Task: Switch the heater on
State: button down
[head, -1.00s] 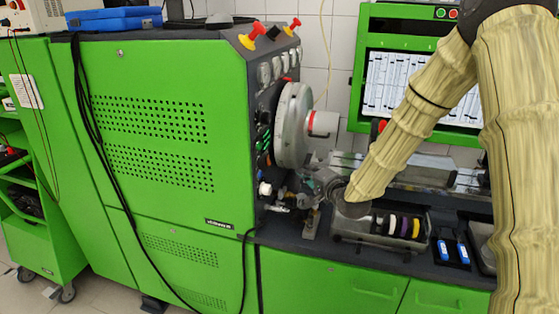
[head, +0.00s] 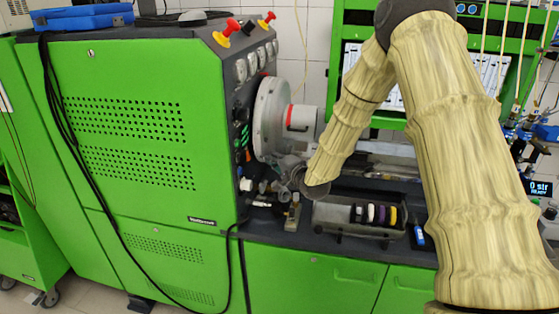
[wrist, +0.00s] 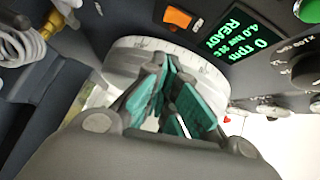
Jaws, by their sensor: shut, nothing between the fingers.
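An orange rocker switch (wrist: 178,19) sits in a dark panel at the top of the wrist view. No heater label on it is readable, so I cannot tell whether it is the heater's switch. My gripper (wrist: 167,68) has teal finger pads and is shut and empty. Its fingertips lie just below the orange switch in the picture, in front of a pale graduated wheel (wrist: 120,62). I cannot tell whether they touch anything. In the head view my gripper is at the machine's dark side panel, small and partly hidden by my wrist.
A lit display (wrist: 238,38) beside the switch reads 0 rpm and READY. A dark knob (wrist: 307,70) is at the right. The green machine (head: 140,120) carries a large grey wheel (head: 272,118). A tray (head: 330,215) with coloured rings stands on the bench below my wrist.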

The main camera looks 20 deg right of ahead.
jog(key=w+a+f+p, duration=0.1)
jog(key=w+a+p, duration=0.1)
jog(key=w, duration=0.3)
jog(key=shift+a+p, duration=0.35)
jog(key=shift+a, duration=0.55)
jog(key=shift+f, duration=0.1)
jog(key=shift+w+a+f+m+b, duration=0.2)
jog(key=shift+f+m+b, duration=0.1)
jog(key=shift+b, duration=0.75)
jog(key=s+d+f+b, duration=0.2)
jog(key=s+d+b, duration=0.2)
jog(key=s, duration=0.8)
jog(key=shift+d, duration=0.6)
